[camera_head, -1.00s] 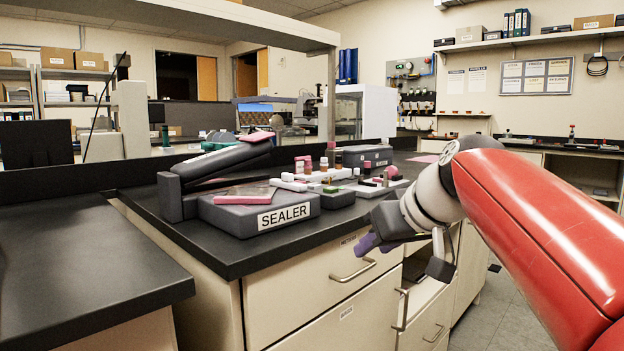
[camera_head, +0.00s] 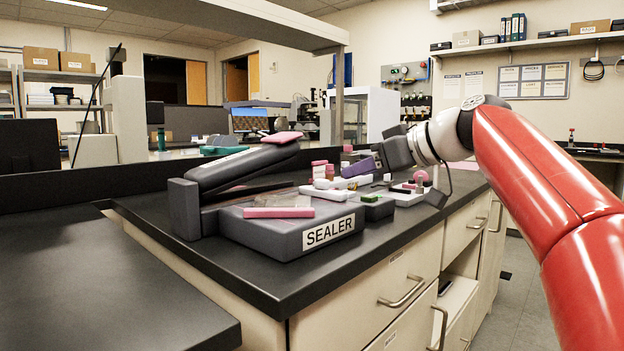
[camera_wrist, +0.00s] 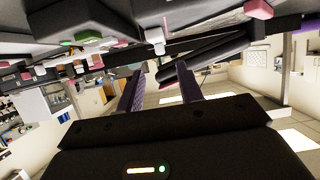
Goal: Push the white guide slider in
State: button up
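Small white pieces lie among pink and green parts on the counter behind the sealer. One long white piece (camera_head: 326,194) lies along the sealer's far edge, and a rounded white piece (camera_head: 340,183) is just beyond it. I cannot tell for sure which is the guide slider. My gripper (camera_head: 352,169) is over the counter, its purple fingers pointing left just above or behind these pieces; whether it touches any is unclear. In the wrist view, which looks upside down, its two purple fingers (camera_wrist: 160,70) stand apart with nothing visible held between them.
The grey sealer (camera_head: 265,228) with its raised tilted arm (camera_head: 240,165) stands left of my gripper. A pink strip (camera_head: 278,212) lies on it. A white tray (camera_head: 408,199) with small parts sits below my wrist. Bare black counter (camera_head: 90,270) is at the left.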

aim_at(328, 182)
jog(key=shift+w+a, duration=0.3)
jog(key=p+x, duration=0.1)
jog(key=x, duration=0.6)
jog(key=shift+f, duration=0.15)
grip_shut()
